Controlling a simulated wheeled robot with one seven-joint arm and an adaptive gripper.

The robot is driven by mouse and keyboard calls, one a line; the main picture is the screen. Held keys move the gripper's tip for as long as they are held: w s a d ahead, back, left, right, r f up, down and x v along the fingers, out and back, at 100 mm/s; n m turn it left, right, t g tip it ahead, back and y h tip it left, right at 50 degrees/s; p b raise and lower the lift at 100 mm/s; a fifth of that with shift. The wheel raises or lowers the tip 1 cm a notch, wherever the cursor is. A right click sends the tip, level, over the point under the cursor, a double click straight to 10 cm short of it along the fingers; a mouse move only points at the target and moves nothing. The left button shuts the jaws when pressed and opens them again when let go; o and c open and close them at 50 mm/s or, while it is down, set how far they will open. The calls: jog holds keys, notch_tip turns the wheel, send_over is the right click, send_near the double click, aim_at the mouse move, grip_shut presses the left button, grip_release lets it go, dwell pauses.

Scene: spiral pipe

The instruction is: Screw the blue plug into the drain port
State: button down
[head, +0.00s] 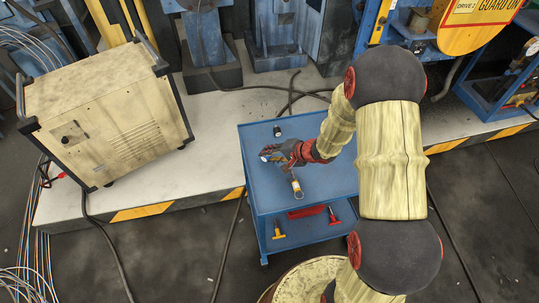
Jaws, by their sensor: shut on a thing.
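My gripper (271,154) is red and dark and hangs over the top of the blue cart, its fingers pointing left. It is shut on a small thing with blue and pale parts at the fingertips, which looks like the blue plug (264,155). The fingers hide much of it. A small pale cylinder with an orange band (296,187) is on the cart just below the gripper in the picture. I cannot make out a drain port for sure in this view.
The blue cart (325,180) has a small black cylinder (277,131) near its back edge. Its lower shelf holds a yellow-handled tool (279,232) and red items (308,211). A beige cabinet (110,110) stands at left. Cables (290,92) lie behind the cart.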

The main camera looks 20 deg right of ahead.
jog(key=c, duration=1.5)
grip_release()
jog(key=shift+c, duration=0.2)
jog(key=v, duration=1.2)
